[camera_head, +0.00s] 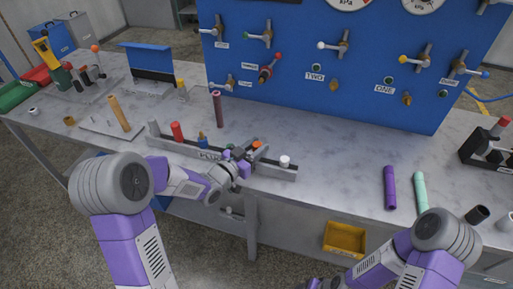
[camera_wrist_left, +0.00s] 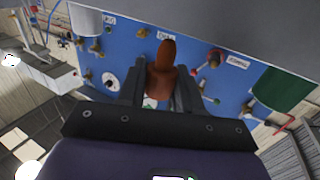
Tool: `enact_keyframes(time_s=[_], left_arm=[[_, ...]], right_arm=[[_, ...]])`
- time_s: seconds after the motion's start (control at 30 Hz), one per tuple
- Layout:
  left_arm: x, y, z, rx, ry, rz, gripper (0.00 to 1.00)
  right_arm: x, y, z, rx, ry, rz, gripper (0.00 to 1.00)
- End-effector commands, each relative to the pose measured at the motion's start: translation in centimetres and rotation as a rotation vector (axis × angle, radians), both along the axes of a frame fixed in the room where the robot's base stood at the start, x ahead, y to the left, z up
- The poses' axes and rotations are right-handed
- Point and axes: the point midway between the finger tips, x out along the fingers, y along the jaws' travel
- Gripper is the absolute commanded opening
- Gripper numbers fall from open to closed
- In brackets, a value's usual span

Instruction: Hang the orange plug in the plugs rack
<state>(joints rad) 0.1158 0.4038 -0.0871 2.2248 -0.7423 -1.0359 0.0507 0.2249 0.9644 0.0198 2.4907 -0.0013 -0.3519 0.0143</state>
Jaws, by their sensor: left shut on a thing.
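The plugs rack (camera_head: 274,171) is a low grey rail near the front edge of the bench, with its label partly behind my left gripper. My left gripper (camera_head: 250,155) is at the rack, shut on the orange plug (camera_head: 257,145). In the left wrist view the orange plug (camera_wrist_left: 163,70) stands between the two dark fingers. I cannot tell whether the plug rests in the rack, as the gripper hides its lower part. A white plug (camera_head: 285,161) is to its right, and a red plug (camera_head: 177,131) is further left. My right gripper is out of view.
A blue panel (camera_head: 300,90) with valves stands behind the bench. A purple tube (camera_head: 390,187) and a mint tube (camera_head: 421,192) lie right. The bench between is clear.

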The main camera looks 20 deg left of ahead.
Motion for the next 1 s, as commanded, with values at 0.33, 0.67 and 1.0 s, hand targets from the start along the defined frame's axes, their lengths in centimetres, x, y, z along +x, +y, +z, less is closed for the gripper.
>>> enact_keyframes(time_s=[0.33, 0.67, 1.0], left_arm=[[0.01, 0.00, 0.04, 0.000, 0.000, 0.000, 0.05], [0.00, 0.01, -0.04, 0.000, 0.000, 0.000, 0.05], [0.01, -0.02, 0.03, 0.000, 0.000, 0.000, 0.05]], right_arm=[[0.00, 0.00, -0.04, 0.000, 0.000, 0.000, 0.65], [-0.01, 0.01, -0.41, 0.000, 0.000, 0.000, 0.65], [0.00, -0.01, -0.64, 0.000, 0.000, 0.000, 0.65]])
